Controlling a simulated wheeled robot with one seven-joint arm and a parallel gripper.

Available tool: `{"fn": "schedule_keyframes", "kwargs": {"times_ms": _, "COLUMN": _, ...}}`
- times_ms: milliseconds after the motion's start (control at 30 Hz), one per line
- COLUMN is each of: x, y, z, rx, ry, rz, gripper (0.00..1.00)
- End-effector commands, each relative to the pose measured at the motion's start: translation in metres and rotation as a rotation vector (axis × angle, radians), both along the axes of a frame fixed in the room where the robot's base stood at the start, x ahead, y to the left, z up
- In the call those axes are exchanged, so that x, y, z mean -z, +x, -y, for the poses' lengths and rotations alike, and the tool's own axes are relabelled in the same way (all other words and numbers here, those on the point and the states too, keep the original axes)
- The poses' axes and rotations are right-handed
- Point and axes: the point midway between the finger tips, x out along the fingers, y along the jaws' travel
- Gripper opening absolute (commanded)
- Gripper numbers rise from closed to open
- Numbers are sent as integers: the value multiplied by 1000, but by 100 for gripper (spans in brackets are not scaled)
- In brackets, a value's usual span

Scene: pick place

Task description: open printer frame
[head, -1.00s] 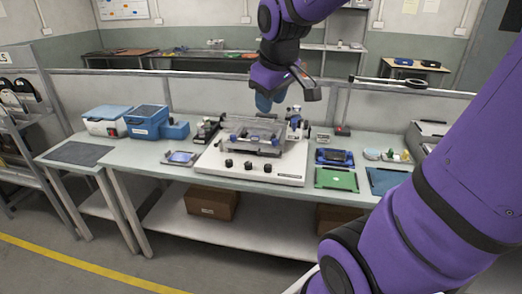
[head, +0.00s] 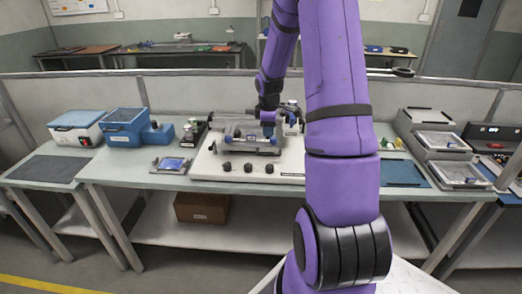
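The printer (head: 207,167) is a white base plate with black knobs along its front edge, standing on the pale green workbench. Its metal frame (head: 236,142), with blue clamps, lies low and looks roughly level on top of the base. My gripper (head: 268,118) is down at the back right part of the frame, beside the upright microscope-like device (head: 291,118). Its fingers are small and mostly hidden, so I cannot tell whether they touch the frame or are open or shut. My arm covers the bench to the right of the printer.
Left of the printer are a blue box (head: 122,130), a white box with blue lid (head: 77,122) and a small tray with a blue panel (head: 170,165). A blue mat (head: 403,172) and grey trays (head: 440,142) lie to the right. A low partition runs behind the bench.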

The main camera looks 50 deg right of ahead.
Motion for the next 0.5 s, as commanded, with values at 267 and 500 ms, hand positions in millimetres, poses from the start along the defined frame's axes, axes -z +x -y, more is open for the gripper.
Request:
{"fn": "schedule_keyframes", "kwargs": {"times_ms": 267, "x": 27, "y": -1, "z": 16, "rx": -30, "ry": 5, "rz": -14, "gripper": 38}}
{"fn": "schedule_keyframes", "kwargs": {"times_ms": 500, "x": 60, "y": 3, "z": 20, "rx": -30, "ry": 6, "rz": -14, "gripper": 38}}
